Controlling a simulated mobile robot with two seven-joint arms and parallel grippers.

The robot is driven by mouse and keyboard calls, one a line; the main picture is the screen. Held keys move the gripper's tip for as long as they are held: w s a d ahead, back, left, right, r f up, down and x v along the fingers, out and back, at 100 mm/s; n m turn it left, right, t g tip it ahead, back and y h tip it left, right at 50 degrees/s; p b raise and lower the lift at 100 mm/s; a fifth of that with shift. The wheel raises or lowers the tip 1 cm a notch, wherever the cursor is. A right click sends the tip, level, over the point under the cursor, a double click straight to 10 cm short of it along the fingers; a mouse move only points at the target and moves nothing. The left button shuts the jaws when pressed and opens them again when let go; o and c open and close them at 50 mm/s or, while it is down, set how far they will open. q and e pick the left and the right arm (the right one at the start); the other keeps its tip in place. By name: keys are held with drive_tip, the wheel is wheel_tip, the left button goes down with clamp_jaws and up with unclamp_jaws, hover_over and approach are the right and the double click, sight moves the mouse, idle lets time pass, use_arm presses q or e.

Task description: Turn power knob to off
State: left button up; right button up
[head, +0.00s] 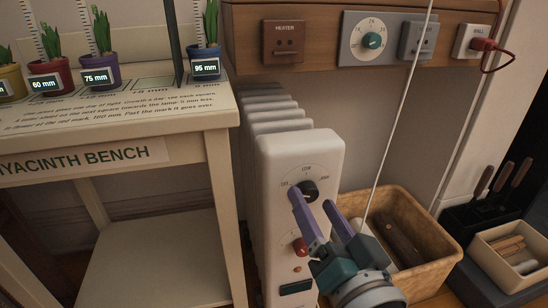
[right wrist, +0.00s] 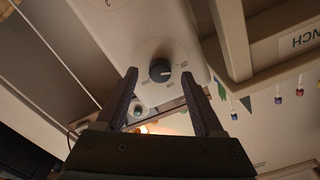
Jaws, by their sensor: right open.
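The white radiator heater (head: 272,175) stands upright at the centre of the head view. Its black upper knob (head: 309,186) sits on a printed dial with small labels that I cannot read surely. The knob also shows in the right wrist view (right wrist: 160,70), with a pale pointer mark on it. A red knob (head: 300,246) sits lower on the same panel, partly behind a finger. My right gripper (head: 312,198) is open. Its purple fingers reach up to the black knob, one on each side in the wrist view; contact is not clear. My left gripper is not in view.
A wicker basket (head: 440,232) stands right of the heater. The hyacinth bench (head: 217,165) stands on the left. A wooden wall panel (head: 335,11) above carries a dial (head: 366,40) and switches. A thin pale cord hangs beside my right gripper. A tool box lies at far right.

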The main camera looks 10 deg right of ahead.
drive_tip(key=s+p, duration=0.2)
drive_tip(key=s, duration=0.6)
drive_tip(key=shift+s+d, duration=0.15)
drive_tip(key=shift+s, duration=0.1)
wheel_tip(320, 180, up, 23)
drive_tip(key=s+a+n+g+y+p, duration=0.1)
drive_tip(key=a+n+g+y+p, duration=0.3)
drive_tip(key=p, duration=2.1)
drive_tip(key=s+d+r+n+g+h+p, duration=0.1)
drive_tip(key=s+d+r+g+p, duration=0.3)
drive_tip(key=r+p, duration=0.6)
drive_tip(key=s+d+r+n+g+h+p, duration=0.25)
drive_tip(key=s+r+p, duration=0.35)
drive_tip(key=r+p, duration=0.45)
drive_tip(key=s+d+r+n+g+h+p, duration=0.1)
drive_tip(key=s+d+r+g+p, duration=0.3)
drive_tip(key=r+p, duration=0.6)
wheel_tip(320, 180, up, 36)
drive_tip(key=a+p, duration=0.1)
drive_tip(key=p, duration=3)
drive_tip(key=shift+s+a+f, duration=0.2)
drive_tip(key=shift+s+a, duration=0.05)
